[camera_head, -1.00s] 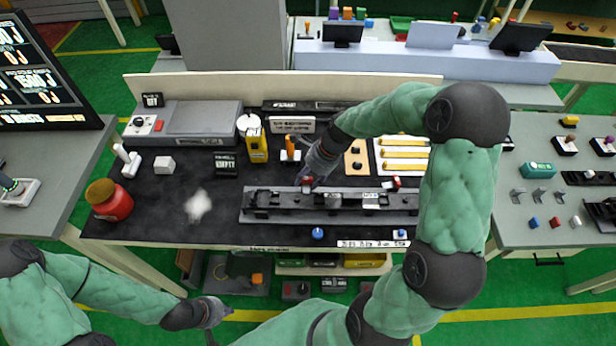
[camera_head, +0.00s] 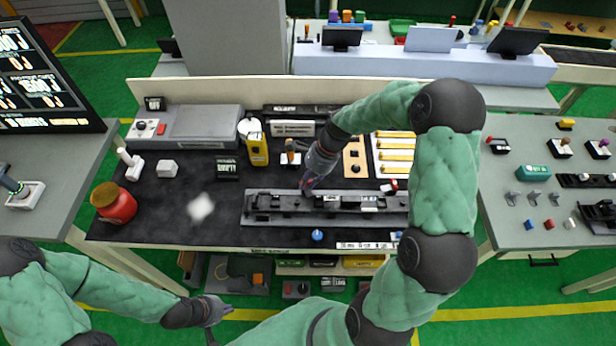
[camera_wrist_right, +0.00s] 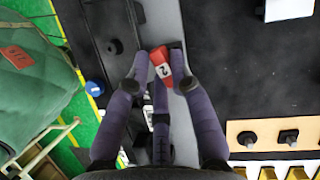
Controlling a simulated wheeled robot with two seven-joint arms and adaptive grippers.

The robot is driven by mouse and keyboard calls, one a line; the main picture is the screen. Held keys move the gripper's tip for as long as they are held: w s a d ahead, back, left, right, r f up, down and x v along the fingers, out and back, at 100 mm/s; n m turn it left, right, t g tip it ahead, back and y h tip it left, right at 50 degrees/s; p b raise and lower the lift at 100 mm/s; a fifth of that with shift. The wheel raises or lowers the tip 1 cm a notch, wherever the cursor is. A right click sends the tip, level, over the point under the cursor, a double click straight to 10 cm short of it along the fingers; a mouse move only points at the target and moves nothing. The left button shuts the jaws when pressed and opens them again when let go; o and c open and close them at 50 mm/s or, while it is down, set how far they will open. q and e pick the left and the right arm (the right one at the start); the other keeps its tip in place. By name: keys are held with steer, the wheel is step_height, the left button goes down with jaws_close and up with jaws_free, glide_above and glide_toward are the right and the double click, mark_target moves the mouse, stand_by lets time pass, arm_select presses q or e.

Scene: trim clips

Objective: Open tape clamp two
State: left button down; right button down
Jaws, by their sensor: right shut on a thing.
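The long dark fixture (camera_head: 275,215) lies across the front of the black-topped table. Tape clamp two, a red lever with a white label marked 2 (camera_wrist_right: 162,68), shows in the right wrist view. My right gripper (camera_head: 307,186) is over the fixture, left of its middle. In the right wrist view its purple fingers (camera_wrist_right: 158,60) are shut around the red lever. In the head view the fingers mostly hide this clamp. Another red clamp (camera_head: 391,185) shows near the fixture's right end. My left gripper (camera_head: 217,308) hangs low in front of the table, empty-looking; its finger opening is unclear.
Behind the fixture stand a yellow bottle (camera_head: 257,150), a tan block with black knobs (camera_head: 354,158) and a tray of yellow strips (camera_head: 396,150). A blue knob (camera_head: 317,235) is at the front edge. A red jar (camera_head: 114,203) stands at left.

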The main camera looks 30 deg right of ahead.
steer(key=n+g+p, duration=0.1)
steer(key=n, duration=0.1)
steer(key=shift+w+r+n+p, duration=0.1)
steer(key=shift+n+p, duration=0.25)
steer(key=shift+n, duration=0.05)
steer(key=n+g+p, duration=0.1)
steer(key=n, duration=0.1)
steer(key=shift+d+n, duration=0.1)
steer(key=shift+n, duration=0.3)
steer(key=n+g+p, duration=0.1)
steer(key=n, duration=0.1)
steer(key=shift+w+n+h, duration=0.15)
steer(key=shift+n+h, duration=0.15)
steer(key=shift+n+g+p, duration=0.35)
steer(key=shift+n+g, duration=0.25)
steer(key=shift+n, duration=0.9)
steer(key=shift+h, duration=0.3)
steer(key=c, duration=1.1)
jaws_free()
